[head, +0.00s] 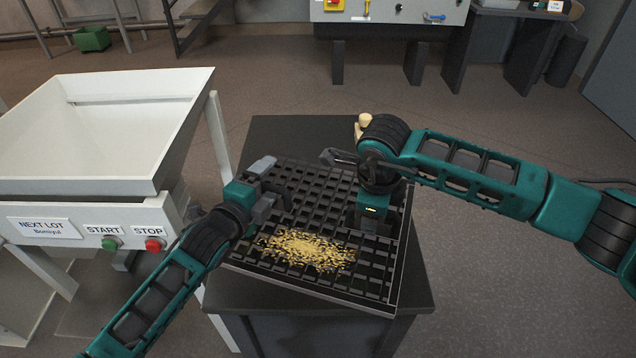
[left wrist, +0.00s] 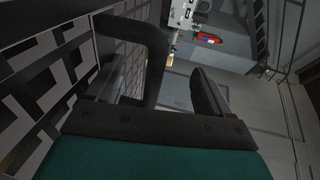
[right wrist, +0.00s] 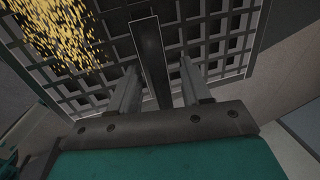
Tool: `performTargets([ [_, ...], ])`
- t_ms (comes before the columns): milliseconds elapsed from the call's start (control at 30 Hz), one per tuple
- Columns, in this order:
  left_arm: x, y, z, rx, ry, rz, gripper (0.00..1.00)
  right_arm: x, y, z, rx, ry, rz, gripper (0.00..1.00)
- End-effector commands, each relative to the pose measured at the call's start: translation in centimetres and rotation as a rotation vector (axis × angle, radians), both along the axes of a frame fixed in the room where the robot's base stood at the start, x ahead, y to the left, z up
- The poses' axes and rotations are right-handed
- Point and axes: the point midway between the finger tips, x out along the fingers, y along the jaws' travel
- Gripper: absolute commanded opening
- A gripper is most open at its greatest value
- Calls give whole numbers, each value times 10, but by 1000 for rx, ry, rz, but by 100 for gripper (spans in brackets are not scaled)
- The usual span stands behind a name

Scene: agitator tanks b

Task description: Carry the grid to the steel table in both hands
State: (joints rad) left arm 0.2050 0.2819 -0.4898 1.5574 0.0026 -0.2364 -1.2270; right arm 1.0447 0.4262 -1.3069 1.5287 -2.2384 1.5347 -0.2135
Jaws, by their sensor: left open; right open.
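The grid (head: 318,205) is a dark square lattice lying on a black-topped stand, with a patch of yellow grain (head: 308,250) on its near part. My left gripper (head: 272,182) is open at the grid's left side. In the left wrist view a black bent handle (left wrist: 150,38) stands between its open fingers. My right gripper (head: 372,222) is open over the grid's right side, partly hidden by its own wrist. In the right wrist view a dark upright bar (right wrist: 151,62) stands between its open fingers, with the lattice behind. I cannot tell which surface is the steel table.
The black stand (head: 290,130) shows bare behind the grid. A white hopper (head: 100,185) with START and STOP buttons stands close on the left. A grey bench (head: 390,15) with tools and a dark table (head: 515,15) stand at the back. Open floor lies between.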

Motion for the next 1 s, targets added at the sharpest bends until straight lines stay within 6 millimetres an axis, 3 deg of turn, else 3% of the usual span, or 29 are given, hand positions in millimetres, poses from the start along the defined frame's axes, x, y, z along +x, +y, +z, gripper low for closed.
performTargets([
  [33, -3, 1, -10, 7, 21, 2, 90, 0, 0, -1, 0, 0, 0, 48],
  [200, -3, 1, -12, 9, 27, 2, 90, 0, 0, -1, 0, 0, 0, 48],
  [533, -4, 1, -7, 9, 28, 1, 90, 0, 0, -1, 0, 0, 0, 48],
  [1000, -1, 1, 85, 3, -2, 0, 90, 0, 0, -1, 0, 0, 0, 48],
])
